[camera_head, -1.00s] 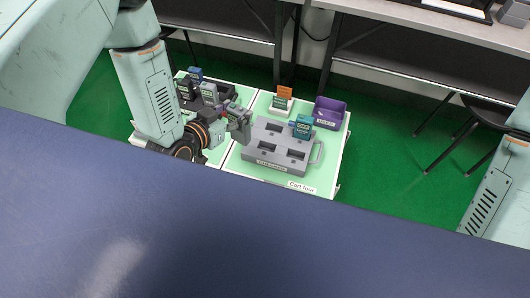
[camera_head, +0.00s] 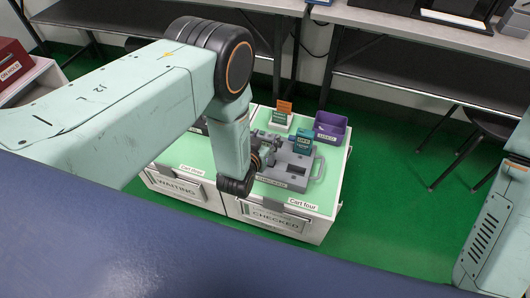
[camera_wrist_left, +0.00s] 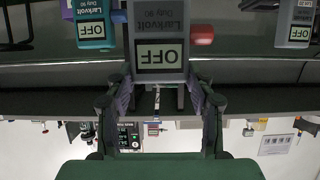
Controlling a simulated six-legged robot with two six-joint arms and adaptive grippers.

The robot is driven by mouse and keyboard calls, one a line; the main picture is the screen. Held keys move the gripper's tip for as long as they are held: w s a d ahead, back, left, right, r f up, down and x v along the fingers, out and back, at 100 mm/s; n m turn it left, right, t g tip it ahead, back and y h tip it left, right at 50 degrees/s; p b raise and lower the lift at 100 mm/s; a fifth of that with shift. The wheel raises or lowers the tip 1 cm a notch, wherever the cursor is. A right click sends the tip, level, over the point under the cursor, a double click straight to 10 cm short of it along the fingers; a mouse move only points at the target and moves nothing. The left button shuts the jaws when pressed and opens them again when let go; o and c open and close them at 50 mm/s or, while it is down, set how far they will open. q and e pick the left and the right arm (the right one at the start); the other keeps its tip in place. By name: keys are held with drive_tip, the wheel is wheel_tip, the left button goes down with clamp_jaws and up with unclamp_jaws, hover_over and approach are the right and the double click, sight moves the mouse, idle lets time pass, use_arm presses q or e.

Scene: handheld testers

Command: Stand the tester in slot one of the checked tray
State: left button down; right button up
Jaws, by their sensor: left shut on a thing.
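My left gripper (camera_head: 268,152) is over the grey checked tray (camera_head: 318,172) on Cart four, partly hidden by my own forearm. In the left wrist view its fingers (camera_wrist_left: 158,108) are shut on a grey tester (camera_wrist_left: 159,20), whose screen reads OFF and whose label reads Larkvolt Duty 90, upside down in that picture. Whether the tester touches the tray cannot be told. A teal tester (camera_head: 302,140) stands in the tray's far part. An open slot (camera_head: 296,168) shows near the tray's front right. Slot numbers are not readable. My right gripper is out of view.
A purple bin (camera_head: 331,127) and an orange item in a white stand (camera_head: 278,119) are behind the tray. A red box (camera_head: 12,60) is far left.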

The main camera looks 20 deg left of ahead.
use_arm(q)
drive_tip(key=shift+f+b, duration=0.9)
drive_tip(key=shift+f, duration=1.1)
drive_tip(key=shift+f, duration=0.15)
drive_tip(key=shift+c, duration=2.4)
unclamp_jaws()
drive_tip(key=shift+r, duration=0.2)
drive_tip(key=p+v, duration=0.4)
drive_tip(key=v, duration=0.8)
drive_tip(key=shift+p, duration=0.35)
